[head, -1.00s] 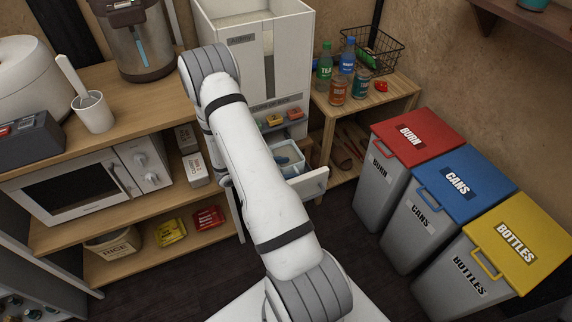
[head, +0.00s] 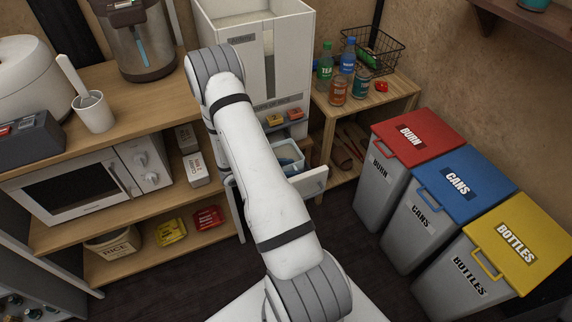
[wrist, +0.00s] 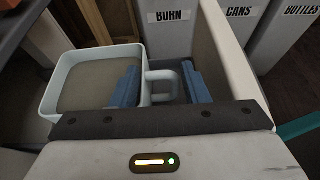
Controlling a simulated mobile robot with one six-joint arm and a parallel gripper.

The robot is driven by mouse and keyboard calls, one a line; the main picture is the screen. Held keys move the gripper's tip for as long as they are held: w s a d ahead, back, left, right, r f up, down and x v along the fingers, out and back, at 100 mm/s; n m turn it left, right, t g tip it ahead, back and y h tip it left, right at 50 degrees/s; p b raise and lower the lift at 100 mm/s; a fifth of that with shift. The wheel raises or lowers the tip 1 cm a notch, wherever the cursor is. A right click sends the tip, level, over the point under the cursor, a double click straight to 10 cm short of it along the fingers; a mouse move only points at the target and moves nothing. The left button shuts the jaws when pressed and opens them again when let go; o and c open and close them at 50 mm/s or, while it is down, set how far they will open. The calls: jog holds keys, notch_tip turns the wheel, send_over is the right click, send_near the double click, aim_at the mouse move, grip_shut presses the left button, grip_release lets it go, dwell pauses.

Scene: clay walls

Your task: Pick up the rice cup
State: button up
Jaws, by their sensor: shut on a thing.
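The rice cup (wrist: 98,52) is a pale blue, square, open-topped cup with a loop handle on its right side in the wrist view. Its inside looks dull grey-brown; I cannot tell whether that is rice or the bare bottom. My gripper (wrist: 163,90) has its two blue fingers on either side of the handle and is shut on it. In the head view the cup (head: 290,155) shows partly, just right of my arm, at the open drawer of the white rice dispenser.
The white dispenser (head: 288,55) stands behind my arm, with its open drawer front (head: 312,183) close by the cup. A wooden shelf with bottles (head: 338,92) is at right. Lidded bins (head: 418,135) stand further right. A microwave (head: 75,185) sits on the left shelving.

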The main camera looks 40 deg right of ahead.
grip_shut()
jog(key=shift+r, duration=0.1)
